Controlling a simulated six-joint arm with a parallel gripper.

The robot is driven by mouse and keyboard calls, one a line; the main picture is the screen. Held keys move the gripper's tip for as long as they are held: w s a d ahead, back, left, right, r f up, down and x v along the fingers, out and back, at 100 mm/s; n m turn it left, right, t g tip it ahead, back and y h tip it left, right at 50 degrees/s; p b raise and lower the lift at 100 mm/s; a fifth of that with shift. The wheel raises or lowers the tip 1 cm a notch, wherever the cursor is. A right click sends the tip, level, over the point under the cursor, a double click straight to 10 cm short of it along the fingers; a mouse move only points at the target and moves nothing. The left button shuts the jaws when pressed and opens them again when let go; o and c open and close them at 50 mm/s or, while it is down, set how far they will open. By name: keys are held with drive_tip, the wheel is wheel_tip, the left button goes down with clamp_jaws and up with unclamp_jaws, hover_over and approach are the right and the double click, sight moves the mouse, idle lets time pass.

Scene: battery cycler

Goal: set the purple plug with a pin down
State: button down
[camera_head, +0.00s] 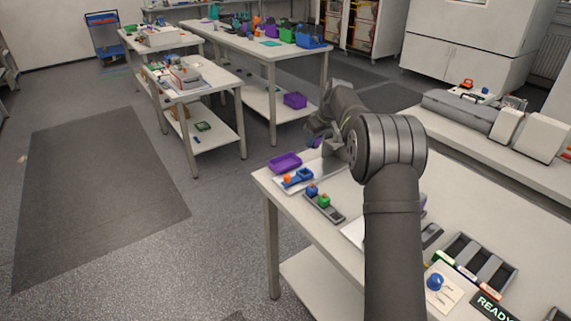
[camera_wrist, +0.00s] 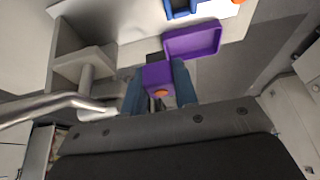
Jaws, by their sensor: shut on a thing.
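My gripper (camera_wrist: 160,84) is shut on the purple plug (camera_wrist: 157,74), which sits between the two blue-grey fingers in the wrist view. An orange round end (camera_wrist: 161,93), perhaps its pin, shows on the plug's near side. In the head view my gripper (camera_head: 320,132) is over the far left part of the near table, and a sliver of the purple plug (camera_head: 315,143) shows below it. Whether the plug touches anything beneath is hard to tell.
A shallow purple tray (camera_head: 285,162) lies by the table's far left corner; it also shows just beyond the plug in the wrist view (camera_wrist: 193,42). A blue holder (camera_head: 299,177) with an orange piece and a dark rack (camera_head: 324,207) with blue and green pieces stand nearby.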

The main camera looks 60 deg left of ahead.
hover_over(283, 164)
drive_tip(key=d, duration=0.2)
drive_tip(key=f, duration=0.6)
drive_tip(key=shift+a+f, duration=0.2)
drive_tip(key=shift+f, duration=2)
drive_tip(key=shift+f, duration=0.1)
drive_tip(key=shift+f, duration=0.1)
drive_tip(key=c, duration=1.1)
unclamp_jaws()
drive_tip(key=shift+c, duration=0.2)
drive_tip(key=v, duration=1.2)
drive_tip(key=shift+r, duration=0.25)
